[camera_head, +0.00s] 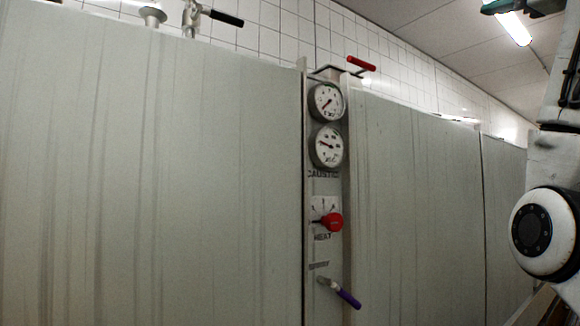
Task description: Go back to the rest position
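My arm shows only in part at the right edge of the head view, as a white link with a round white and black joint cap. My gripper's fingers do not show, so its state and anything in it are hidden from me. A dark green and black part at the top right corner is cut off by the frame, and I cannot tell what it is.
Tall grey metal panels (150,170) fill most of the view. A narrow control strip between them carries two round gauges (326,102) (326,147), a red knob (332,222) and a purple-handled lever (347,298). A red-handled lever (361,64) and a black-handled valve (225,18) sit above.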

